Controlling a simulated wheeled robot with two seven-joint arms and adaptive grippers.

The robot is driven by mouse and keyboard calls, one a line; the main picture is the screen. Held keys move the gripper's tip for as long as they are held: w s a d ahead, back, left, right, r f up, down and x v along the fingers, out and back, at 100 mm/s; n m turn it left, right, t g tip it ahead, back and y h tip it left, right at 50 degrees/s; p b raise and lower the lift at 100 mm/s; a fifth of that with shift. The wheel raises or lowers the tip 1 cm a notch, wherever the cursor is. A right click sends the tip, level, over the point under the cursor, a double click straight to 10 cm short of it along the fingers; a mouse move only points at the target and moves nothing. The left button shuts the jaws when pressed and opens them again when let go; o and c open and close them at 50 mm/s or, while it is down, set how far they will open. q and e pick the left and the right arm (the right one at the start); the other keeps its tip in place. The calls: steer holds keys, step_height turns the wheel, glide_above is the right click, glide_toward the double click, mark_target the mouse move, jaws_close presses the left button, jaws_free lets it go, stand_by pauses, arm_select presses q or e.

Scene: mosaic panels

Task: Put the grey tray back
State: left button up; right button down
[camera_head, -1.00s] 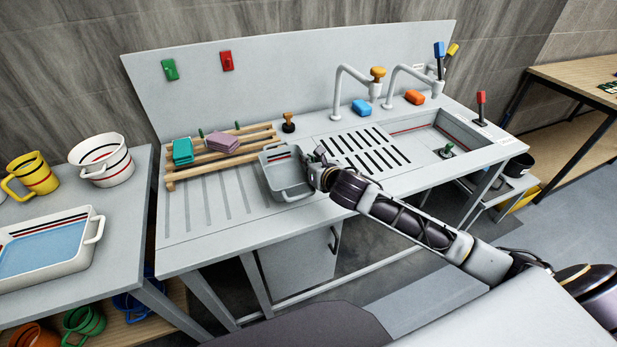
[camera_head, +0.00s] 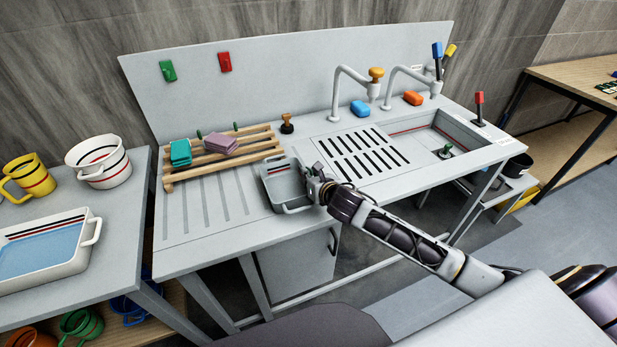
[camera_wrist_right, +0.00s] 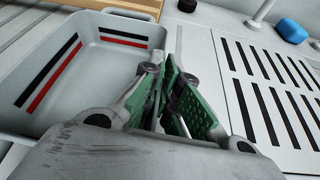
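The grey tray (camera_head: 268,182) is a small deep rectangular tray with red and black stripes inside and a handle on its near end. It is at the front part of the counter, left of the slotted drainer. In the right wrist view the tray (camera_wrist_right: 85,105) fills the left side. My right gripper (camera_head: 316,190) is at the tray's right wall. Its green-padded fingers (camera_wrist_right: 172,92) are close together with the wall's rim between them. I cannot tell whether the tray's base touches the counter. My left gripper is not in view.
A wooden rack (camera_head: 190,184) holding teal and purple sponges lies behind and left of the tray. The ribbed counter (camera_head: 215,225) on the left is clear. The slotted drainer (camera_head: 340,150) and sink basin (camera_head: 430,140) lie right. A side table (camera_head: 115,222) carries white dishes.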

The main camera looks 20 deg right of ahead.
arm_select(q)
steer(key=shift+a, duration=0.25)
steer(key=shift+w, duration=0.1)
arm_select(e)
steer(key=c, duration=1.6)
jaws_free()
steer(key=shift+f, duration=0.1)
steer(key=shift+c, duration=0.2)
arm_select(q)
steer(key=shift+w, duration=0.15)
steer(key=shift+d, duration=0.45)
arm_select(e)
steer(key=shift+v, duration=4.45)
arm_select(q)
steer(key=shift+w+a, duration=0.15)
arm_select(e)
steer(key=v, duration=0.3)
